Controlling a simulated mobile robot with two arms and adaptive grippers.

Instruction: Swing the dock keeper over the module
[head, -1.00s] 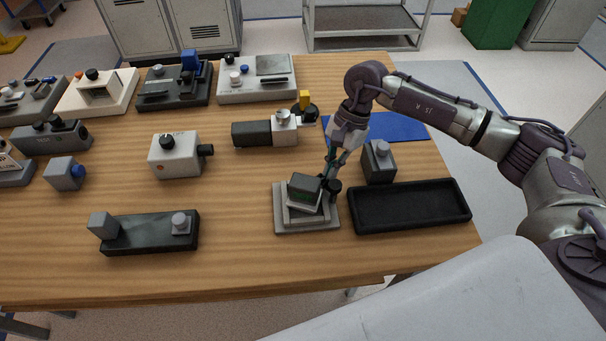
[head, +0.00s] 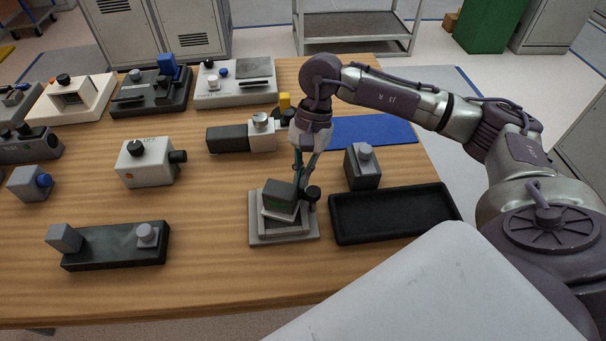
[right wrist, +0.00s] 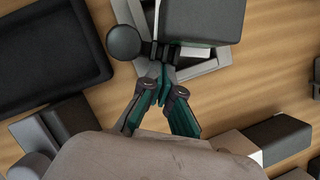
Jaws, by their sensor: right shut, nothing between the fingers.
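The dock is a light grey stepped base (head: 252,236) on the wooden table. The module, a dark grey box with a green front patch (head: 283,197), sits on it, slightly turned. A black round knob (head: 312,193), which looks like the keeper's, stands at the module's right side. In the right wrist view the knob (right wrist: 123,42) is beside the module (right wrist: 203,18), with a short black ribbed piece between them. My right gripper (head: 299,182) points down beside the module and knob, shut and empty. Its fingertips (right wrist: 164,84) are close to the ribbed piece; contact is unclear. My left gripper is out of view.
An empty black tray (head: 335,230) lies right of the dock, with a grey block with a knob (head: 362,167) behind it. A blue mat (head: 375,130) is further back. A white switch box (head: 147,163) and a dark two-post fixture (head: 115,246) stand left. Bare table lies between.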

